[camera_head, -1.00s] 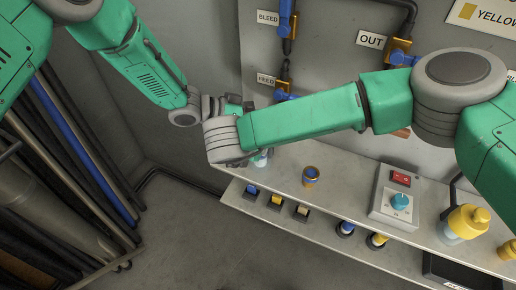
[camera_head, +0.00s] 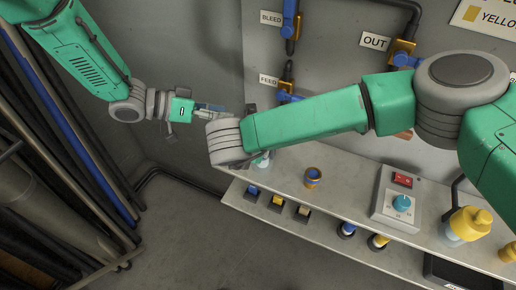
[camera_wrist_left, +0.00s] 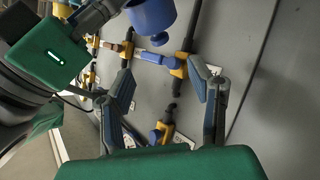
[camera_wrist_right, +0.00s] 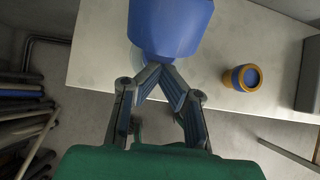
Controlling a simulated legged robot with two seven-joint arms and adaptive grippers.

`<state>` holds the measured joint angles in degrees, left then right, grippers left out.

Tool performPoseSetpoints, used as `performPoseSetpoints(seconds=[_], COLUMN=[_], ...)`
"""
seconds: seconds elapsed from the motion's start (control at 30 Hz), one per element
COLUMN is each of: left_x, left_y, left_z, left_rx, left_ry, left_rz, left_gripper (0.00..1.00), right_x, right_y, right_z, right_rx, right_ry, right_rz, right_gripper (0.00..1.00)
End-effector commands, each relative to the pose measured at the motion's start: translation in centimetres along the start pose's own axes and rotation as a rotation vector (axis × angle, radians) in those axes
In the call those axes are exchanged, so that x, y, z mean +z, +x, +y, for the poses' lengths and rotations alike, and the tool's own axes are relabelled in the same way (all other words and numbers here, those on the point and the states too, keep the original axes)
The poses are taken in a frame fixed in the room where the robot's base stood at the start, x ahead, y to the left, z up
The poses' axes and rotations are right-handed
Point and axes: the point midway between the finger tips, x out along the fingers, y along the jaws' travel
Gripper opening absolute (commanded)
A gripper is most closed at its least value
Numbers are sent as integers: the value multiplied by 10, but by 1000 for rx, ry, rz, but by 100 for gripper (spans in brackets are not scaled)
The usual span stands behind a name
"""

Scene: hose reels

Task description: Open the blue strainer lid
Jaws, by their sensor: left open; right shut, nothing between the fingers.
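The blue strainer lid (camera_wrist_right: 170,28) is a blue cup-like piece at the top of the right wrist view. It also shows at the top of the left wrist view (camera_wrist_left: 152,15); in the head view my right arm hides it. A clear bowl (camera_head: 262,160) shows just below that arm. My right gripper (camera_wrist_right: 160,72) is shut and empty, its fingertips at the lid's near edge; I cannot tell whether they touch. My left gripper (camera_head: 212,107) is open and empty, left of my right wrist; its spread fingers (camera_wrist_left: 162,78) are apart from the lid.
A shelf (camera_head: 330,195) carries an orange-and-blue cup (camera_head: 312,177), a switch box (camera_head: 399,197) and a yellow-topped strainer (camera_head: 467,224). Blue-handled valves (camera_head: 290,22) and pipes line the wall. Long poles (camera_head: 65,130) stand at left. Floor before the shelf is clear.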

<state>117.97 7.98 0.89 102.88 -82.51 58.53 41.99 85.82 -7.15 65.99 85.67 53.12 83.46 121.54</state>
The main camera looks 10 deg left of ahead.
Motion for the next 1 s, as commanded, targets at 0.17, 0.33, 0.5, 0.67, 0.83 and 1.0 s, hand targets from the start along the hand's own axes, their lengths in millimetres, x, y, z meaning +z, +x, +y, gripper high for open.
performPoseSetpoints(seconds=[0.17, 0.33, 0.5, 0.67, 0.83, 1.0], left_x=[31, 103, 194, 274, 329, 351], left_y=[6, 4, -23, -66, -114, -141], left_z=[2, 4, 19, 50, 86, 109], left_rx=[-78, -262, -476, -655, -785, -849], left_ry=[-71, -209, -349, -453, -526, -559], left_rz=[-13, -81, -238, -445, -643, -751], left_gripper=[47, 47, 47, 47, 47, 47], right_x=[1, 1, 0, 0, 0, 1], right_y=[1, 0, 0, 0, 0, 1], right_z=[-2, -1, 1, 1, 0, -1], right_rx=[1, 0, -2, -2, -2, 0], right_ry=[2, 1, 0, 0, 0, 1], right_rz=[0, 0, -1, -1, 0, 1], right_gripper=[0, 0, 0, 0, 0, 0])
